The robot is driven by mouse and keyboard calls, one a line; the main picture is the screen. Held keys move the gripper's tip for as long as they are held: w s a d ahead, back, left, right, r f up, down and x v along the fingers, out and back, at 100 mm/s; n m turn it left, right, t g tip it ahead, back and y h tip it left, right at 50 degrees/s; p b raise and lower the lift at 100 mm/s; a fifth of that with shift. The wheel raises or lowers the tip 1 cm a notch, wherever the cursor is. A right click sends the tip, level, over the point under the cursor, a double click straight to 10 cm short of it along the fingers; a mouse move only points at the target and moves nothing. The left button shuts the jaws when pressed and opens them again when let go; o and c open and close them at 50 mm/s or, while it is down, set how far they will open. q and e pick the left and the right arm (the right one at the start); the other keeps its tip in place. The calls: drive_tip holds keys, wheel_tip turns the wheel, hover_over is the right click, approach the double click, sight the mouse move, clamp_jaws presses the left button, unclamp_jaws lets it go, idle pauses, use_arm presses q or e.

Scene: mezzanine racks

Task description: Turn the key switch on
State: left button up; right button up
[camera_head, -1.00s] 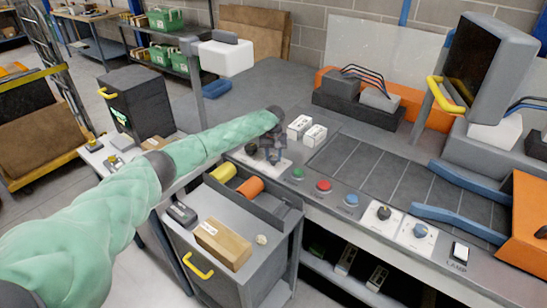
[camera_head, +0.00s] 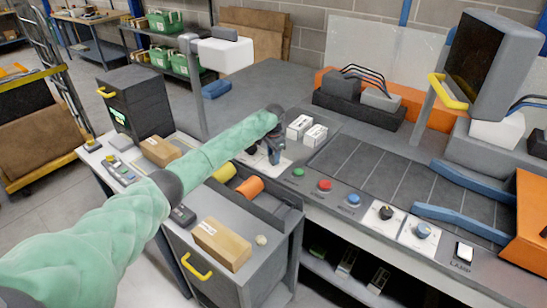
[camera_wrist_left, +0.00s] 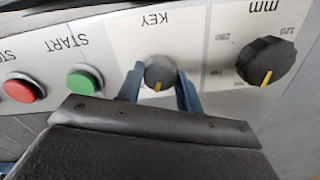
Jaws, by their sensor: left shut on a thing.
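The key switch (camera_wrist_left: 160,73) is a small dark round knob with a yellow mark, on a light plate with an upside-down KEY label. Its mark points toward the bottom of the left wrist view, away from the label. My left gripper (camera_wrist_left: 159,90) has its two blue fingers on either side of the knob and is shut on it. In the head view my left gripper (camera_head: 274,155) reaches down to the panel's left end and hides the knob. My right gripper is in neither current view.
Beside the key are the green START button (camera_wrist_left: 84,80), a red button (camera_wrist_left: 24,88) and a large mm dial (camera_wrist_left: 266,61). Two white boxes (camera_head: 306,129) stand close behind the gripper. A grey cart (camera_head: 225,269) with a cardboard box stands in front.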

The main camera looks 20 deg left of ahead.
use_arm(q)
drive_tip(key=shift+m, duration=1.5)
drive_tip(key=shift+m+b, duration=0.4)
drive_tip(key=shift+m, duration=0.6)
use_arm(e)
drive_tip(key=shift+w+a+r, duration=0.7)
drive_tip(key=shift+w+r, duration=0.2)
drive_tip(key=shift+r, duration=0.05)
drive_tip(key=shift+s+d+f, duration=0.1)
drive_tip(key=shift+s, duration=0.25)
use_arm(q)
drive_tip(key=o, duration=1)
use_arm(e)
drive_tip(key=shift+s+d, duration=0.1)
drive_tip(key=shift+f, duration=0.1)
